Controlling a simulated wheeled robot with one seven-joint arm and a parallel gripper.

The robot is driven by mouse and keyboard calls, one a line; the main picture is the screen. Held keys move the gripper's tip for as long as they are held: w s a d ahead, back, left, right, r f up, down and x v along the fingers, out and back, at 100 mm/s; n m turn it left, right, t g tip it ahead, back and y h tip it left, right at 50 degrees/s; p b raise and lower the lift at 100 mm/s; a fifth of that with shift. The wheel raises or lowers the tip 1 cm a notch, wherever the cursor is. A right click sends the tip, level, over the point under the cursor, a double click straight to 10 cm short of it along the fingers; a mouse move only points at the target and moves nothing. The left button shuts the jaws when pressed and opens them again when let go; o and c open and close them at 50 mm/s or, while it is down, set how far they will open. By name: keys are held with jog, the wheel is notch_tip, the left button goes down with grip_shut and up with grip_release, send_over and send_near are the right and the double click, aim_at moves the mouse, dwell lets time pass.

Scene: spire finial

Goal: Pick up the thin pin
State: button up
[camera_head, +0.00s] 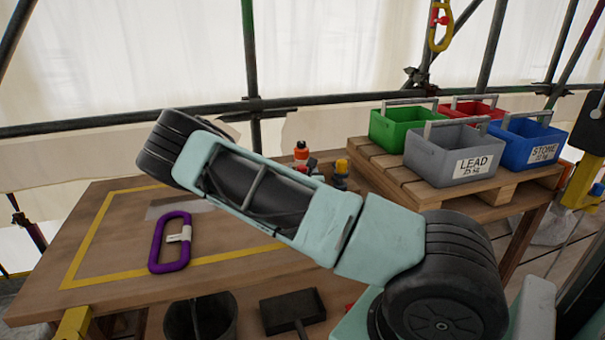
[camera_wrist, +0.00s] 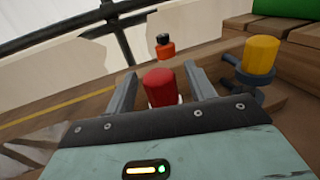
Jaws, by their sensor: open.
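In the wrist view my gripper (camera_wrist: 160,74) is open, its two fingers standing apart on either side of a red-topped piece (camera_wrist: 159,88). The lower part of this piece is hidden behind the gripper body. I cannot tell whether a finger touches it. Beyond it stands an orange piece with a dark top (camera_wrist: 165,46), which also shows in the head view (camera_head: 301,151). To the right a yellow-topped piece (camera_wrist: 260,55) sits in a dark ringed holder. I cannot tell which of these is the thin pin. My arm hides the gripper in the head view.
A purple ring (camera_head: 157,243) with a white tag lies on the wooden table (camera_head: 120,215), inside a yellow outline. Green (camera_head: 385,129), red, grey (camera_head: 432,158) and blue (camera_head: 515,150) bins stand on a pallet at right. A dark bucket (camera_head: 200,318) is below the table's front edge.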

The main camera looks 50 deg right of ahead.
jog(key=c, duration=1)
jog(key=shift+c, duration=0.2)
